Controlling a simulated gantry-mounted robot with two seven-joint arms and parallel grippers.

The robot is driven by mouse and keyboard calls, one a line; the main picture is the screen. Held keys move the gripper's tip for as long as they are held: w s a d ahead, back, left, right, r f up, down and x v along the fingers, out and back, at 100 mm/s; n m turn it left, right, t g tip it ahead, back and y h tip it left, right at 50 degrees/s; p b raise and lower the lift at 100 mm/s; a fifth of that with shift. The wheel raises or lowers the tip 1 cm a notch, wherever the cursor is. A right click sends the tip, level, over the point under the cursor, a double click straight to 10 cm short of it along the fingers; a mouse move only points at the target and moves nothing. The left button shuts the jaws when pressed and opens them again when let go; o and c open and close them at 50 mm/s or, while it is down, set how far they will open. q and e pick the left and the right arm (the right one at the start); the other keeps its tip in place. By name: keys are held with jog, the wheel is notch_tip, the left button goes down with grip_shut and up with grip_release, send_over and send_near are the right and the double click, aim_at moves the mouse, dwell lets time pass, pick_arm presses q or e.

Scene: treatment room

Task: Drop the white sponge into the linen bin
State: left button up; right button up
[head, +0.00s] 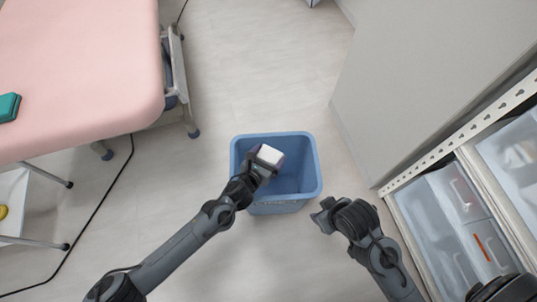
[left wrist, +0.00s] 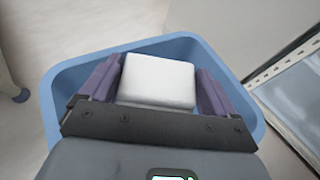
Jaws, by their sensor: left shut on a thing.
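The white sponge (head: 270,154) is held by my left gripper (head: 265,160), above the opening of the blue linen bin (head: 316,165). In the left wrist view the sponge (left wrist: 158,82) sits between the two purple fingers of the left gripper (left wrist: 155,88), with the blue bin rim (left wrist: 62,78) around it. My left gripper is shut on the sponge. My right gripper (head: 322,216) is to the right of the bin, near its front right corner and apart from it. Its fingers are too small and angled to read.
A pink treatment bed (head: 85,70) stands at the left with a teal object (head: 9,107) on it. A grey cabinet side (head: 400,90) and clear drawers (head: 450,215) stand at the right. A black cable (head: 100,205) lies on the floor. The floor behind the bin is clear.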

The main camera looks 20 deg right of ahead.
pick_arm(q)
jog(key=o, duration=0.8)
jog(key=shift+f, duration=0.1)
jog(key=shift+s+a+r+p, duration=0.15)
jog(key=shift+a+r+p, duration=0.1)
jog(key=shift+p, duration=0.1)
jog(key=shift+p+v, duration=2.7)
jog(key=shift+v, duration=2.35)
